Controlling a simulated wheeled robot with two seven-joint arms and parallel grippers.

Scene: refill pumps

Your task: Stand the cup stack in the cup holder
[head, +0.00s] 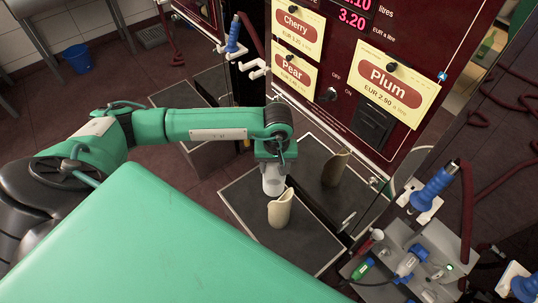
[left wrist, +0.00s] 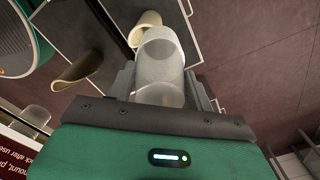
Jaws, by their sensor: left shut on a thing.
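My left gripper (head: 272,168) points down and is shut on the cup stack (head: 274,181), a pale translucent tube of cups. In the left wrist view the cup stack (left wrist: 162,62) sits between both fingers. The cup holder (head: 281,210) is a cream upright tube with a slanted, cut-away rim, standing on a dark tray. The stack's lower end overlaps the holder's rim in the head view; I cannot tell whether it is inside. In the left wrist view the holder (left wrist: 147,22) shows just past the stack's far end. My right gripper is not in view.
The dark red dispenser panel (head: 345,50) rises close behind the holder, and its shiny lower part mirrors the holder (head: 335,170). The dark tray (head: 245,205) is otherwise bare. Blue-handled nozzles (head: 433,187) and a grey box of fittings (head: 400,270) stand at right.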

